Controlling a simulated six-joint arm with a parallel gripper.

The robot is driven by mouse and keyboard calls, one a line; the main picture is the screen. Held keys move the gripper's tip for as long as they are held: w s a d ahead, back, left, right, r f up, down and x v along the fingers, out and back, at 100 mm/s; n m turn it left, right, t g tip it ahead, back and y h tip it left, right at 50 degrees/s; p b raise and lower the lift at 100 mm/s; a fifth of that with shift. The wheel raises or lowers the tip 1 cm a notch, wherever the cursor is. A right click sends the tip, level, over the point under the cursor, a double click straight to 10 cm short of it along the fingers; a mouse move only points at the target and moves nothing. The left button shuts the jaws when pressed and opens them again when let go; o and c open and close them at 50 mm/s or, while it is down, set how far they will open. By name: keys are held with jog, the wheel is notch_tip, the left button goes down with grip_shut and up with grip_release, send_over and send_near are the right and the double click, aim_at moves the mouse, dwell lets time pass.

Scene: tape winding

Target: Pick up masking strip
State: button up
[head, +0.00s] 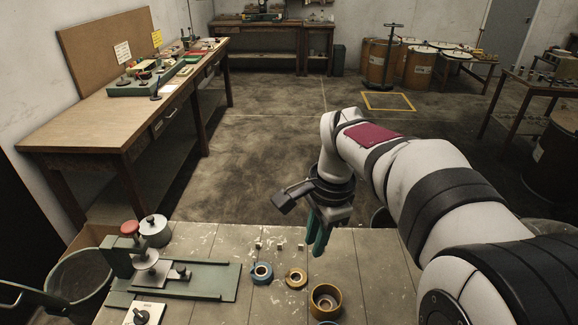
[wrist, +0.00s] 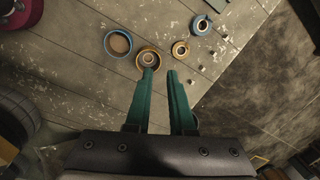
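No roll is labelled, so I cannot tell for sure which is the masking strip. A small tan-yellow tape roll (head: 303,279) lies flat on the worktable; it also shows in the wrist view (wrist: 187,49). Left of it in the head view lies a small blue roll (head: 252,271). A larger yellow-brown ring (head: 338,301) lies nearer the front, with a large blue roll (wrist: 107,46) beside it. My gripper (head: 318,243) points down above the table, apart from the rolls. In the wrist view its green fingers (wrist: 160,73) are spread and empty, with the large yellow ring just beyond the left fingertip.
A green winding fixture (head: 200,277) with a red knob (head: 129,227) stands at the table's left. Small pale blocks (head: 280,246) sit near the far edge. A grey bin (head: 78,275) stands left of the table. The tabletop (head: 380,265) right of the rolls is bare.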

jog(key=w+a+f+m, duration=0.2)
jog(key=w+a+f, duration=0.1)
jog(key=w, duration=0.5)
jog(key=m+t, duration=0.1)
jog(key=m, duration=0.3)
send_near(279, 245)
jog(key=f, duration=0.3)
jog(key=w+f, duration=0.1)
jog(key=f, duration=0.1)
jog(key=a+f, duration=0.1)
jog(key=f, duration=0.2)
jog(key=shift+w+f, duration=0.2)
jog(key=shift+f, duration=0.15)
jog(key=shift+d, duration=0.1)
grip_shut()
